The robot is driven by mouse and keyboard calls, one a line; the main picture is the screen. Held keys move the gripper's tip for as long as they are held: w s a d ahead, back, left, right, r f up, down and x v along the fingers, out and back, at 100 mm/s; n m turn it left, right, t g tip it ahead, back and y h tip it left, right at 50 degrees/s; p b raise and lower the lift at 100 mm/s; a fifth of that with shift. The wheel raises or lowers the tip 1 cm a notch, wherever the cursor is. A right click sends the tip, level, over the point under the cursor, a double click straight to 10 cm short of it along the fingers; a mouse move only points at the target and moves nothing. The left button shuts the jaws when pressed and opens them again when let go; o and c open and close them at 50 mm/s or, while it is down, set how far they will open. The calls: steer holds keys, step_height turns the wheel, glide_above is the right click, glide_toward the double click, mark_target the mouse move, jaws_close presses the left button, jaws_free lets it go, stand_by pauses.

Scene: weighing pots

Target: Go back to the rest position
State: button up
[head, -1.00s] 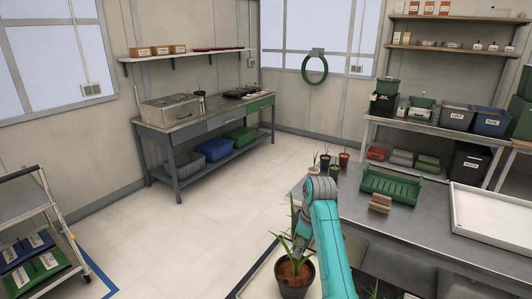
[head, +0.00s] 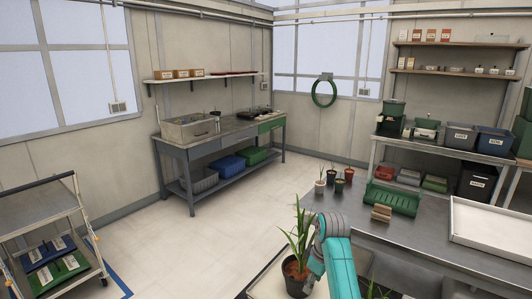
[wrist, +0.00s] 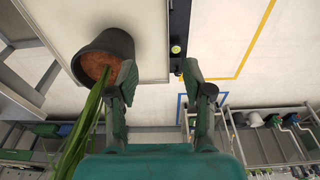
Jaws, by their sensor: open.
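My gripper (wrist: 160,76) is open in the wrist view, with nothing between its fingers. A dark pot (wrist: 108,48) with brown soil and long green leaves is beside the left finger; I cannot tell whether they touch. In the head view the potted plant (head: 297,270) stands upright on a pale surface at the lower middle. My teal arm (head: 342,265) is just right of it and hides most of the gripper there.
A grey table (head: 430,225) on the right holds a green rack (head: 392,199), a white tray (head: 495,228) and several small pots. A cart (head: 45,210) stands at left. A workbench (head: 220,137) is at the back. The floor between is clear.

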steer(key=s+f+m+t, duration=0.2)
steer(key=s+f, duration=0.3)
steer(key=f, duration=0.7)
steer(key=s+d+f+m+t, duration=0.1)
steer(key=s+f+m+t, duration=0.1)
steer(key=s+f, duration=0.75)
steer(key=s+d+f+m+t, duration=0.2)
steer(key=s+f+t, duration=0.15)
steer(key=s, duration=1.05)
steer(key=s+r+m+t+h, duration=0.1)
steer(key=s+r, duration=0.2)
steer(key=s, duration=0.6)
steer(key=s+r+m+t, duration=0.15)
steer(key=s+r, duration=0.25)
steer(key=s, duration=0.5)
steer(key=s+r+m+t, duration=0.1)
steer(key=s+r, duration=0.5)
steer(key=r, duration=0.3)
steer(key=s+d+r+m+t, duration=0.1)
steer(key=s+r+t, duration=0.1)
steer(key=s+r, duration=0.4)
step_height(320, 180, up, 3)
steer(key=shift+s+d+f, duration=0.1)
steer(key=shift+s+d, duration=0.05)
